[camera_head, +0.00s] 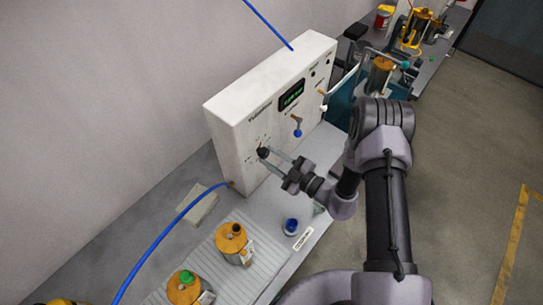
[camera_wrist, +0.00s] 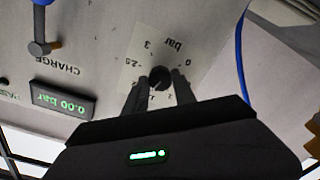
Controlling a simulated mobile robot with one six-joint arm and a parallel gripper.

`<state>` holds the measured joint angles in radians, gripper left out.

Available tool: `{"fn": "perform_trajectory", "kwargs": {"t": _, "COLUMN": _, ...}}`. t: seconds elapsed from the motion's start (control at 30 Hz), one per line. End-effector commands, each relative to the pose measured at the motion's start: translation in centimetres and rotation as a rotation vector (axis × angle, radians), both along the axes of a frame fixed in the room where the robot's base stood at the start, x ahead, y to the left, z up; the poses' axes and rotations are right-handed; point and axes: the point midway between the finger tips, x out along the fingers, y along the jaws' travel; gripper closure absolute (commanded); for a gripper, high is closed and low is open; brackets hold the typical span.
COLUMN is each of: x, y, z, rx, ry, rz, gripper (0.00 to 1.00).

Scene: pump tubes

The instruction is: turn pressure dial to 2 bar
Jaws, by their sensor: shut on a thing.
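The pressure dial (camera_wrist: 160,77) is a dark round knob on the front of a white box-shaped unit (camera_head: 238,140). A printed scale with "0", "3" and "bar" surrounds it in the wrist view, which shows the panel turned over. My gripper (camera_wrist: 158,92) is shut on the dial, one finger on each side. In the head view my gripper (camera_head: 268,156) reaches the dial (camera_head: 263,152) from the right. The green display (camera_wrist: 62,98) reads 0.00 bar in the wrist view; it also shows in the head view (camera_head: 292,95). The dial's pointer cannot be made out.
A blue-tipped lever (camera_head: 297,129) sticks out of the panel right of the dial. A blue hose (camera_head: 172,225) runs from the unit's lower left. Orange-brown containers (camera_head: 232,243) stand on a ribbed mat in front. A small blue-topped item (camera_head: 291,225) stands nearby.

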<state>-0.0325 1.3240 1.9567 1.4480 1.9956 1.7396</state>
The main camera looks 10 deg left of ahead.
Motion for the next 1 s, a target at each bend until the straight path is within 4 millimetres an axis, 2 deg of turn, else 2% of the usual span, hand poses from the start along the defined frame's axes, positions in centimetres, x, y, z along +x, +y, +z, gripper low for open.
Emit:
{"fn": "perform_trajectory", "kwargs": {"t": 0.5, "x": -0.09, "y": 0.03, "z": -0.11, "rx": 0.186, "ry": 0.318, "rz": 0.0, "gripper": 1.0}}
{"fn": "perform_trajectory", "kwargs": {"t": 1.0, "x": -0.1, "y": 0.04, "z": -0.13, "rx": 0.236, "ry": 0.404, "rz": 0.0, "gripper": 1.0}}
